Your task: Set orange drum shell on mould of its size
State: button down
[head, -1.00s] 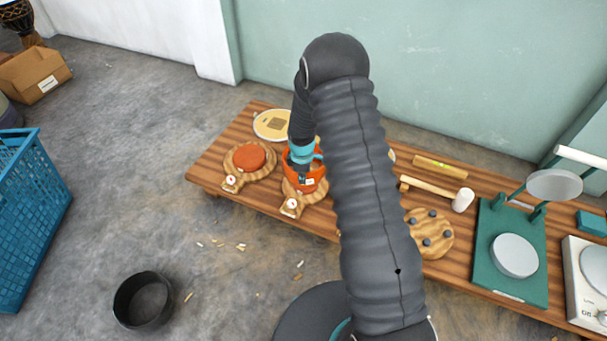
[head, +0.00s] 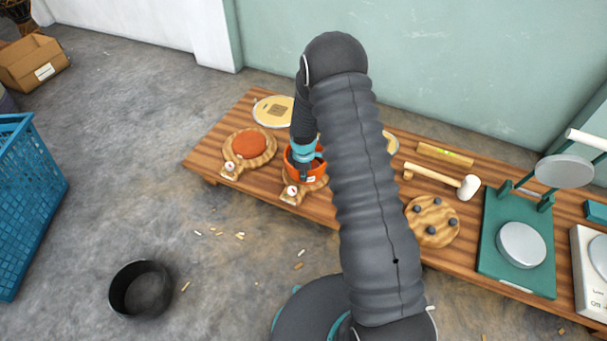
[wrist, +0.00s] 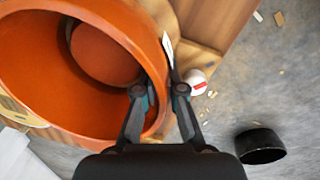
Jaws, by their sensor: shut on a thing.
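The orange drum shell (head: 291,165) is an open ring over the middle wooden mould board (head: 313,186), which has a small gauge at its front. In the wrist view, my gripper (wrist: 160,82) is shut on the shell's wall (wrist: 60,112), one finger inside and one outside. A round orange mould top (wrist: 105,53) shows through the shell's opening, off-centre in the picture. I cannot tell whether the shell rests fully on the board. Another mould board (head: 229,157) with an orange round top (head: 249,144) stands to the left. My arm hides part of the bench behind.
The wooden bench (head: 212,163) also carries a pale disc (head: 272,111), a mallet (head: 467,187), a pegged round board (head: 432,222) and a green press (head: 490,265). A black tub (head: 141,288) and blue crate (head: 28,205) stand on the floor.

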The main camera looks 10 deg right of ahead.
jog(key=shift+d+f+b, duration=0.1)
jog(key=shift+f+b, duration=0.1)
jog(key=shift+b, duration=0.2)
dwell(0.4)
jog(key=c, duration=1.2)
grip_release()
notch_tip(320, 180, up, 12)
jog(key=s, duration=0.1)
